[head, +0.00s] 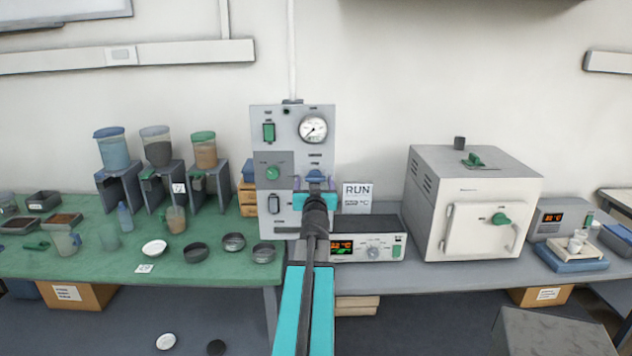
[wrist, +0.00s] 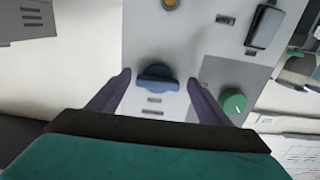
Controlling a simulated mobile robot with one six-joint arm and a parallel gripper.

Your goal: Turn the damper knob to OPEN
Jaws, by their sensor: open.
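A blue knob (head: 315,176) with a raised grip bar sits at the middle right of the grey wall panel (head: 322,150). It also shows in the wrist view (wrist: 158,74), with small unreadable marks around it. My gripper (head: 314,188) is in front of the panel at this knob. In the wrist view my gripper (wrist: 159,82) is open, one finger on each side of the blue knob. Gaps show between both fingers and the knob. A green round knob (wrist: 233,101) lies outside the right finger. No label naming the damper or OPEN is readable.
The panel also carries a gauge (head: 312,129) and a green switch (head: 269,132). The white furnace (head: 475,205) at right has a green door knob and a green handle on top. Cups and dishes stand on the green bench (head: 120,262).

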